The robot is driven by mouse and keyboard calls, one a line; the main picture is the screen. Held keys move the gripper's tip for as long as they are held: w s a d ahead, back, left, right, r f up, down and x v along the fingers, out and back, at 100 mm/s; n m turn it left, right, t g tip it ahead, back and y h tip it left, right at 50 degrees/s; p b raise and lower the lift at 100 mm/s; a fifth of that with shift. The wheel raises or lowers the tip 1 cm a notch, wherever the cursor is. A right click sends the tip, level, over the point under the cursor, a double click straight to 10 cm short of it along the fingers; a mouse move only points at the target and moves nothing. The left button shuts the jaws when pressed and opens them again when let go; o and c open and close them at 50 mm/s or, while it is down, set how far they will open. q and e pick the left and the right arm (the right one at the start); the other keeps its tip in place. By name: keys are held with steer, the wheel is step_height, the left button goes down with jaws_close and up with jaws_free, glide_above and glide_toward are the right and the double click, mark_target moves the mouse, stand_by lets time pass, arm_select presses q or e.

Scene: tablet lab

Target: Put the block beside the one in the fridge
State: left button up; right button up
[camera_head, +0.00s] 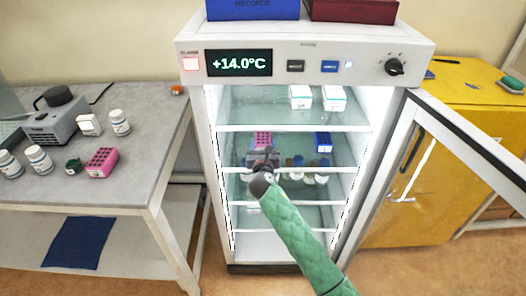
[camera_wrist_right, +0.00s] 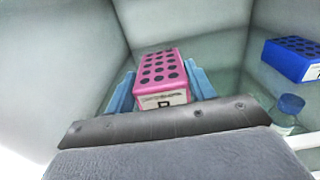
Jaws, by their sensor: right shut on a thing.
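My right gripper (camera_head: 262,156) reaches into the open fridge (camera_head: 308,118) at the middle shelf's level. It is shut on a pink block (camera_wrist_right: 160,76) with rows of dark holes and a white label; its light-blue fingers lie along both sides. The pink block also shows in the head view (camera_head: 262,139), partly hidden by the gripper. A blue block (camera_head: 323,142) of the same kind stands to the right on that shelf, apart from the pink one. It also shows in the right wrist view (camera_wrist_right: 294,58). Whether the pink block touches the shelf I cannot tell. My left gripper is out of view.
White boxes (camera_head: 303,97) are on the upper shelf. The fridge door (camera_head: 437,165) stands open at the right. Another pink block (camera_head: 102,161) and several bottles are on the grey bench (camera_head: 130,180) at left.

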step_height(320, 180, down, 3)
steer(key=shift+r, duration=0.2)
steer(key=shift+w+f, duration=0.25)
steer(key=shift+f, duration=0.25)
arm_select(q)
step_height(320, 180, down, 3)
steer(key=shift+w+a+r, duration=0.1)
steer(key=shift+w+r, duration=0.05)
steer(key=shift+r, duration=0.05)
arm_select(e)
steer(key=shift+f, duration=0.1)
steer(key=o, duration=0.9)
steer(key=shift+o, duration=1.1)
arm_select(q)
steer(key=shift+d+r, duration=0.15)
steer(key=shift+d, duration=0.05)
arm_select(e)
steer(key=shift+s, duration=0.15)
